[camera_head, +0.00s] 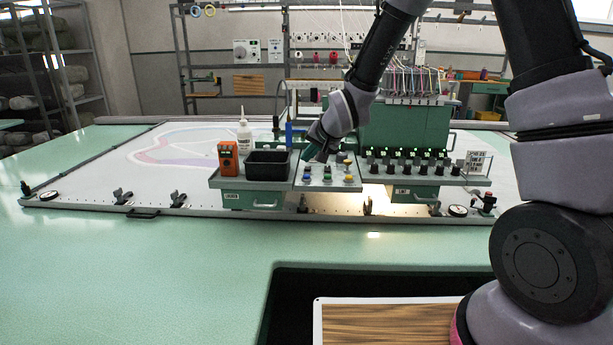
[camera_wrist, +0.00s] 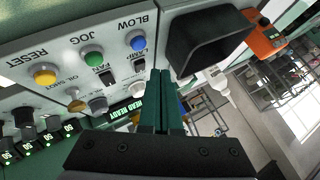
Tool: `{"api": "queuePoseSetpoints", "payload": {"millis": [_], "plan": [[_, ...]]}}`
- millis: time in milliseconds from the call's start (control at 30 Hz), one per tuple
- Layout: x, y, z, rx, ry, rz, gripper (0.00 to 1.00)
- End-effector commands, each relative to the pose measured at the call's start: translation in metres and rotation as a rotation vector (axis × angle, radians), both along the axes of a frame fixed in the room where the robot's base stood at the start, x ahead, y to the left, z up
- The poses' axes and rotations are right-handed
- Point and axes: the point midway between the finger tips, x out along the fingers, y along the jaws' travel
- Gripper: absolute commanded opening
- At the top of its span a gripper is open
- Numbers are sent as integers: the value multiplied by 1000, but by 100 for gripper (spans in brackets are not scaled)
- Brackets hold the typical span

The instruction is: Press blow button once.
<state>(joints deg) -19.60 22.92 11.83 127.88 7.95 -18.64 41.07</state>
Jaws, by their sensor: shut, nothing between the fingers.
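The blue button (camera_wrist: 137,40) marked BLOW sits on a pale control panel (camera_head: 330,187), next to the green JOG button (camera_wrist: 92,55) and the yellow RESET button (camera_wrist: 44,76). My gripper (camera_head: 308,153) is over the back left part of the panel in the head view. In the wrist view its dark green fingers (camera_wrist: 161,75) are together with nothing between them. Their tips show below and slightly right of the blue button, with a visible gap in the picture. The height of the tips above the panel is hard to tell.
A black bin (camera_wrist: 195,42) and an orange device (camera_head: 228,158) stand left of the panel in the head view, with a white bottle (camera_head: 244,138) behind. Toggle switches (camera_wrist: 138,66) and a HEAD READY display (camera_wrist: 128,115) lie near the fingers.

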Motion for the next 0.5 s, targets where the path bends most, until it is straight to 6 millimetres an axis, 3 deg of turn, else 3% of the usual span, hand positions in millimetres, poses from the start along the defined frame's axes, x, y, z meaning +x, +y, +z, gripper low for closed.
{"api": "queuePoseSetpoints", "payload": {"millis": [200,500], "plan": [[0,0,21,1,-1,0,0],[0,0,26,-1,0,1,0]]}}
